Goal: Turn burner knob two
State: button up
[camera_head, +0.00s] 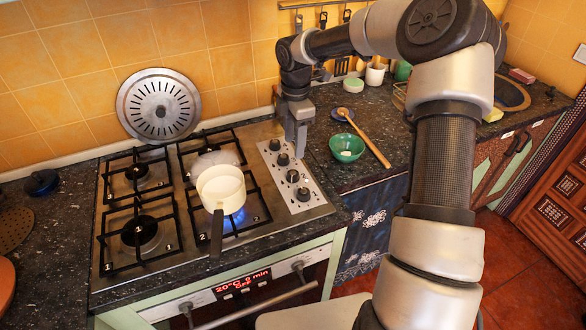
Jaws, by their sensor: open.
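The stove (160,262) has a silver panel on its right side with a row of dark burner knobs. From back to front, they are the rearmost knob (275,145), the second knob (283,159), the third knob (292,176) and the front knob (303,194). The knob numbers are too small to read surely. My gripper (298,152) points down just right of the two rear knobs. It is open and holds nothing. I cannot tell whether its fingertips touch a knob.
A cream pot (221,187) stands on the front right burner, with blue flame (238,216) below. Its dark handle points forward. A green bowl (346,147) and wooden spoon (365,137) lie on the counter right of the stove. A round perforated metal lid (158,105) leans on the wall.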

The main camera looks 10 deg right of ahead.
aim_at(293, 172)
jog(key=f, duration=1.1)
jog(key=shift+w+f, duration=0.2)
jog(key=shift+f, duration=0.15)
jog(key=shift+c, duration=0.4)
jog(key=c, duration=1)
jog(key=shift+o, duration=0.2)
